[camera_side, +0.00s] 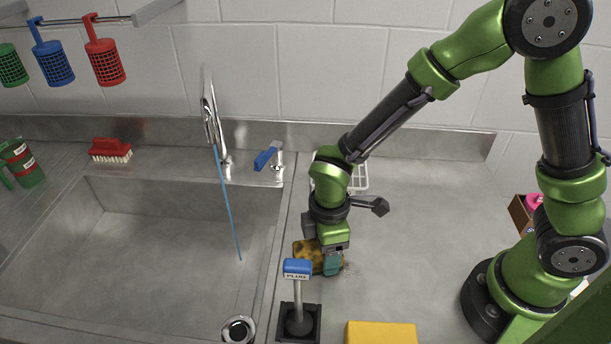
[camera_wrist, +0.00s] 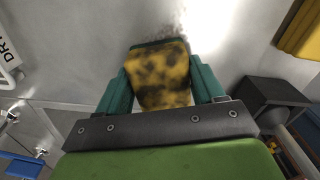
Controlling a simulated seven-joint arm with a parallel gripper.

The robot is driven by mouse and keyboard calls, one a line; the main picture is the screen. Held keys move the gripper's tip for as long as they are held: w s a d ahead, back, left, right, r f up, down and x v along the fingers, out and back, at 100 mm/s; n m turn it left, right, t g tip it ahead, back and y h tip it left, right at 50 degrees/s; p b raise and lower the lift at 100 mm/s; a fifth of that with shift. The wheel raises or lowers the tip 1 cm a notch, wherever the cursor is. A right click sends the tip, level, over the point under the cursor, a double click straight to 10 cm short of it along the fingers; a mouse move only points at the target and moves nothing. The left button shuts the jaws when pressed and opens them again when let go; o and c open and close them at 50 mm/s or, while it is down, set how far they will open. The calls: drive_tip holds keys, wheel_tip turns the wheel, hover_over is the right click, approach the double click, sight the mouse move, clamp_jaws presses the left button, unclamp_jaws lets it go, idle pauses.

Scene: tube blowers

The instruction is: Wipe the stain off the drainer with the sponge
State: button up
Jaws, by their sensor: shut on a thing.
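The sponge (camera_side: 304,256) is yellow-brown with dark patches. It sits between the teal fingers of my gripper (camera_side: 330,264), low over the drainer (camera_side: 430,225), the bare steel surface right of the sink. In the wrist view the sponge (camera_wrist: 160,78) fills the space between both fingers of my gripper (camera_wrist: 162,88), which is shut on it. A faint grey smudge of stain (camera_side: 348,268) shows just right of the fingers. The stain (camera_wrist: 180,22) also shows beyond the sponge's far edge in the wrist view. Any part under the sponge is hidden. I cannot tell whether the sponge touches the steel.
A blue-topped plug lever (camera_side: 298,268) stands close in front of my gripper. A yellow block (camera_side: 380,333) lies at the front edge. The sink (camera_side: 150,260) with running tap (camera_side: 212,125) is left; a white rack (camera_side: 359,178) stands behind.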

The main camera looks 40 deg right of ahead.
drive_tip(key=shift+s+d, duration=3.35)
drive_tip(key=shift+a, duration=0.4)
drive_tip(key=shift+w+a, duration=3.6)
drive_tip(key=shift+w, duration=0.1)
drive_tip(key=shift+s+d, duration=3.8)
wheel_tip(320, 180, up, 8)
drive_tip(key=shift+r, duration=0.15)
